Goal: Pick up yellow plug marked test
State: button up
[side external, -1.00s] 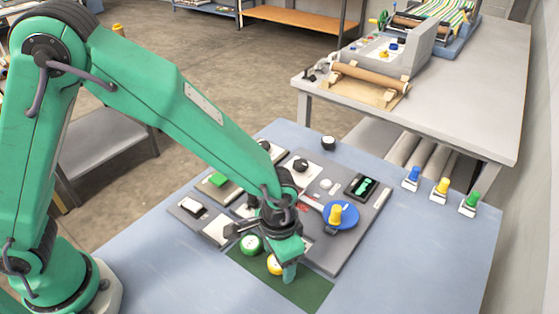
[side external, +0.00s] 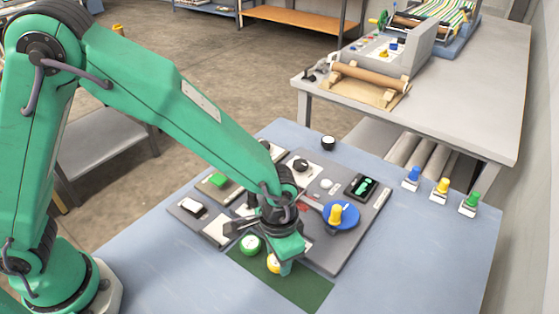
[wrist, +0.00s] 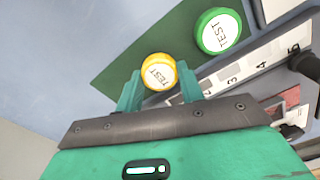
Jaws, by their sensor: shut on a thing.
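The yellow plug marked TEST shows in the wrist view (wrist: 158,71) between the two green fingers of my gripper (wrist: 160,92). Its round top with the lettering faces the camera. In the side external view the yellow plug (side external: 272,264) is partly hidden behind my gripper (side external: 281,266), which is shut on it low over the dark green mat (side external: 300,290). I cannot tell if the plug is touching the mat or just above it. A green plug marked TEST (wrist: 219,31) stands beside it on the mat, also in the side external view (side external: 250,245).
A grey control panel (side external: 330,262) with a blue dial and yellow knob (side external: 337,215) adjoins the mat. Blue, yellow and green plugs (side external: 443,187) stand at the table's right edge. The table front is clear.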

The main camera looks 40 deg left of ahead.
jog(key=r, duration=0.4)
jog(key=shift+s+d, duration=0.15)
jog(key=shift+s, duration=0.05)
jog(key=s+d+r, duration=0.3)
jog(key=s+r, duration=0.3)
jog(key=s, duration=0.4)
jog(key=shift+s+d+r, duration=0.25)
jog(key=shift+s+d, duration=0.05)
jog(key=shift+d, duration=0.05)
